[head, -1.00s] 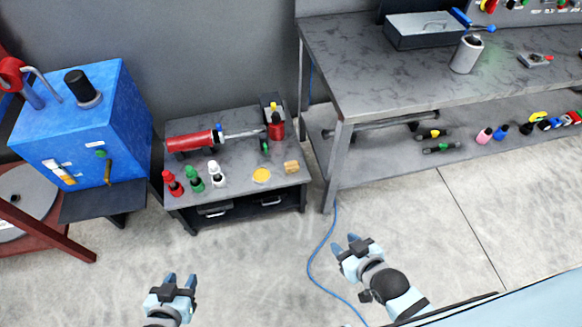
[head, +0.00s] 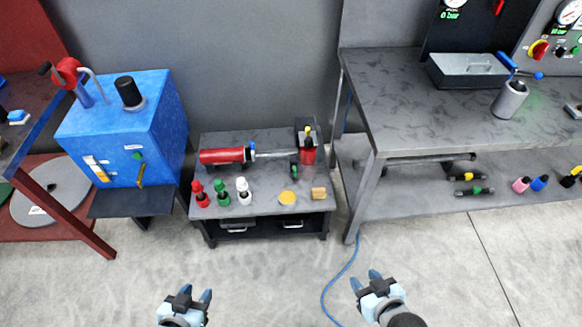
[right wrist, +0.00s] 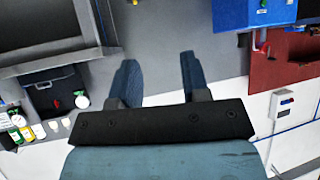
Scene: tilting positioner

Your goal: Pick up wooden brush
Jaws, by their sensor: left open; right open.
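A small tan wooden block (head: 319,193) lies at the front right of the low grey table's top. It may be the wooden brush, but it is too small in the picture to make out bristles. My left gripper (head: 196,293) is open and empty, low in the head view, in front of the low table and apart from it. My right gripper (head: 365,280) is open and empty, to the right near a blue hose. In the right wrist view its two fingers (right wrist: 157,72) are spread with nothing between them.
The low table (head: 262,205) also holds a red cylindrical tool (head: 222,155), several small bottles and a yellow disc (head: 288,197). A blue box-shaped machine (head: 120,125) stands left, a grey workbench (head: 420,115) right. The blue hose (head: 343,275) lies on otherwise clear floor.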

